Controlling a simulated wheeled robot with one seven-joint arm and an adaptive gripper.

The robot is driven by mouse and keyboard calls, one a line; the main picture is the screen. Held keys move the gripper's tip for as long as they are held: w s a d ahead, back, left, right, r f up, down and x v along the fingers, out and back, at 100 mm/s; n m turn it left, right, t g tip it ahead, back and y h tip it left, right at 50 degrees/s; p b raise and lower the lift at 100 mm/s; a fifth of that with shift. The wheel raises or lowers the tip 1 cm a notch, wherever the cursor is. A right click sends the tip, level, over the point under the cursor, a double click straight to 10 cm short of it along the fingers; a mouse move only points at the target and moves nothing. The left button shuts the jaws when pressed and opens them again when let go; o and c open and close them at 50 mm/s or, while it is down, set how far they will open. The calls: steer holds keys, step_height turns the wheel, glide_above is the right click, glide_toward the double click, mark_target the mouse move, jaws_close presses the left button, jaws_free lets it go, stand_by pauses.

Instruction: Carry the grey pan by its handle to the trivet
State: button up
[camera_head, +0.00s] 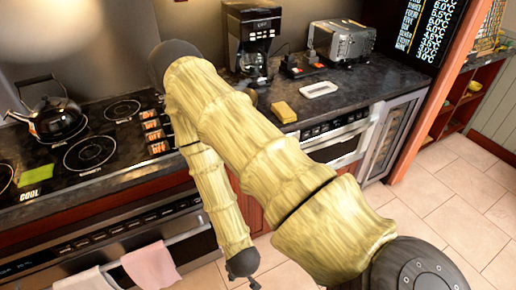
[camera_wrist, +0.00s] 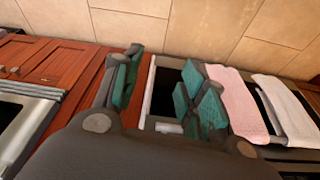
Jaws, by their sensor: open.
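My gripper (camera_wrist: 163,92) shows in the wrist view with its green-padded fingers spread apart and nothing held between them. It is beside the oven front, below the counter. In the head view my arm hangs down in front of the stove, and the fingers cannot be made out clearly. I cannot pick out a grey pan in either view; my arm covers part of the counter and stove. No trivet can be identified for certain. A small yellow block (camera_head: 284,112) and a white dish (camera_head: 319,90) lie on the counter right of my arm.
A black kettle (camera_head: 52,118) stands on the stove at left. A coffee maker (camera_head: 252,40) and a toaster (camera_head: 342,40) stand at the back of the counter. A pink towel (camera_wrist: 238,103) and a white towel (camera_wrist: 287,108) hang by the gripper. The tiled floor at right is clear.

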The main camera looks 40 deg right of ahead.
steer(key=s+f+n+g+y, duration=0.1)
steer(key=s+n+g, duration=0.2)
steer(key=s, duration=0.7)
steer(key=shift+a+f+n, duration=0.2)
steer(key=shift+a+n, duration=0.15)
steer(key=shift+n, duration=0.05)
